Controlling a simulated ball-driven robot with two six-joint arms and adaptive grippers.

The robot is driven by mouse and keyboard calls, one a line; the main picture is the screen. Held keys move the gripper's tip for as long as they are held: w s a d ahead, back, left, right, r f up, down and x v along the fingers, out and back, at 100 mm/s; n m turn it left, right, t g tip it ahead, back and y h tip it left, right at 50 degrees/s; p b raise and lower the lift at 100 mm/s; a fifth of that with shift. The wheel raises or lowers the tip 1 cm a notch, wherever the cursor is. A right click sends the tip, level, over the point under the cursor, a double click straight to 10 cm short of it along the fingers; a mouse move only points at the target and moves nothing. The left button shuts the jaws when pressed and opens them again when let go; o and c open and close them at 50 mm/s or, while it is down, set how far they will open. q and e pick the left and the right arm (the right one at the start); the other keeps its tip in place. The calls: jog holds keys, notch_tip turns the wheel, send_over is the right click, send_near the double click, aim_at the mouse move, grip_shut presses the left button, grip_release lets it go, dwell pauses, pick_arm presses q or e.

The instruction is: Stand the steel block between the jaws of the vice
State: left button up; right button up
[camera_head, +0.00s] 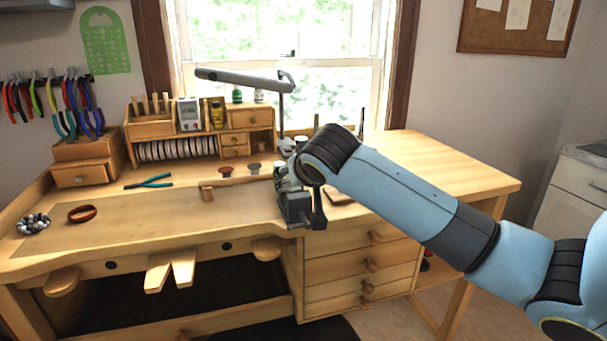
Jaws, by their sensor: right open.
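The dark grey vice (296,206) is mounted at the front edge of the wooden workbench, right of its middle. My right arm comes in from the right, and its wrist is above and just behind the vice. My right gripper (284,172) is open, points down over the vice, and is partly hidden by its own wrist. I cannot make out the steel block; the gripper and vice may hide it. I cannot tell what is between the jaws. My left gripper is not in view.
The workbench (130,232) is mostly clear to the left of the vice. A small wooden block (207,192), blue-handled pliers (150,183), a brown ring (82,213) and a beaded coil (34,223) lie there. A lamp arm (240,80) hangs above the back.

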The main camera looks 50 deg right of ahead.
jog(key=v, duration=1.1)
jog(key=shift+f, duration=0.1)
